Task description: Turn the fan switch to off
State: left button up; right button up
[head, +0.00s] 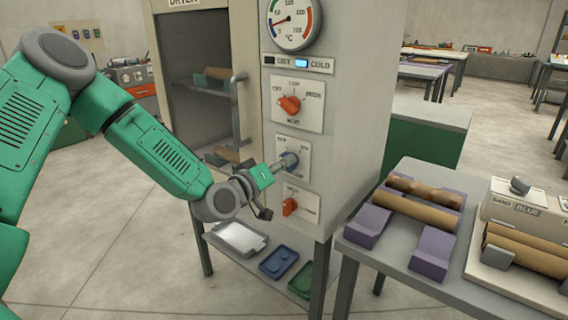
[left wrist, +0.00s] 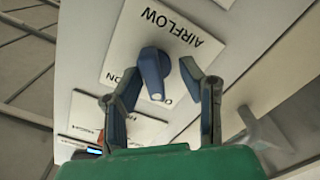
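The fan switch is a blue knob (head: 291,160) on a white plate low on the dryer's front panel. In the left wrist view the blue knob (left wrist: 153,70) sits by the printed word AIRFLOW. A white mark is at its lower end, between the ON print and a partly hidden print starting with O. My left gripper (head: 278,168) is at the knob. In the wrist view its fingers (left wrist: 160,82) are apart, one on each side of the knob, with gaps showing. My right gripper is not in view.
A red knob (head: 289,105) is above the fan switch and another red knob (head: 289,206) is below it. The dryer door handle (head: 236,105) stands out to the left. Trays (head: 278,263) lie on the shelf below. A table (head: 400,250) with rolls stands to the right.

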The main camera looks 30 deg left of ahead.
pick_arm(q)
jog(key=shift+r, duration=0.15)
jog(key=s+a, duration=0.1)
jog(key=s, duration=1.1)
jog(key=shift+w, duration=0.1)
jog(key=shift+a, duration=0.1)
